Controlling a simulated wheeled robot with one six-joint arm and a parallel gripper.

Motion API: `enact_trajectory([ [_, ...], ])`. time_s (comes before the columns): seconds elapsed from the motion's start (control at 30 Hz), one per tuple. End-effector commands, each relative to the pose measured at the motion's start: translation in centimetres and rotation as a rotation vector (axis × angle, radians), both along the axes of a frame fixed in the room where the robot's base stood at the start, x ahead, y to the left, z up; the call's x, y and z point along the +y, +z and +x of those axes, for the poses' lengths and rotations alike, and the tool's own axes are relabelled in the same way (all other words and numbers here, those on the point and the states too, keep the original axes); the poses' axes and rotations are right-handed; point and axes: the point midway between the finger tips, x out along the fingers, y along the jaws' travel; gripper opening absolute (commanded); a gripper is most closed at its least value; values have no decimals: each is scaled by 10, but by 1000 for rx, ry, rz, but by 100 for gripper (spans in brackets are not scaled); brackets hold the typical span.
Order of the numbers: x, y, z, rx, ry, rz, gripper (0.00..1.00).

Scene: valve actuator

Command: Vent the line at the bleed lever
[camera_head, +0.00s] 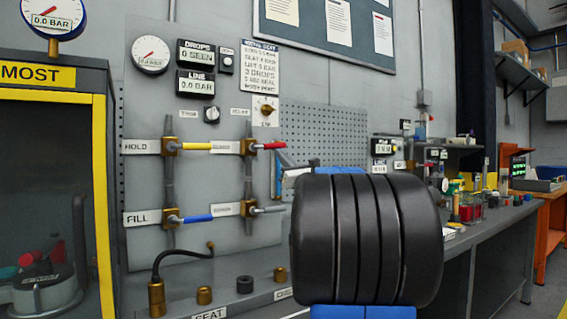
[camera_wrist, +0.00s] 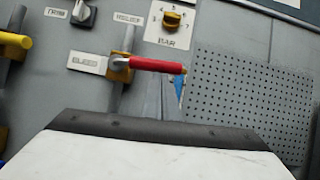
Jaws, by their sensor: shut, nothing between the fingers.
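The bleed lever (camera_head: 271,146) has a red grip on a brass valve and lies about level, pointing right. It also shows in the wrist view (camera_wrist: 156,65), right of its BLEED label. My gripper (camera_head: 279,153) is shut and empty, with its tip just below and beside the lever's free end. In the wrist view the narrow fingers (camera_wrist: 166,95) rise below the red grip; I cannot tell whether they touch it. The LINE display (camera_head: 196,86) reads 0.0 BAR. My dark arm link hides part of the bench and board.
A yellow lever (camera_head: 196,146) is to the left, and a blue lever (camera_head: 197,218) and a grey lever (camera_head: 268,210) are below. A regulator knob (camera_head: 265,110) sits above the bleed lever. A perforated board (camera_head: 325,133) is to the right. Brass fittings stand on the bench below.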

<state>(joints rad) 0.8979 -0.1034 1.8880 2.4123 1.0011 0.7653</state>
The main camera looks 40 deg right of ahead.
Motion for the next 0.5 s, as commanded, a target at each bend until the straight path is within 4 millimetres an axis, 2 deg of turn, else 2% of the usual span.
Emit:
enact_trajectory([
  [0.5,-2,3,-1,9,0,-37,0],
])
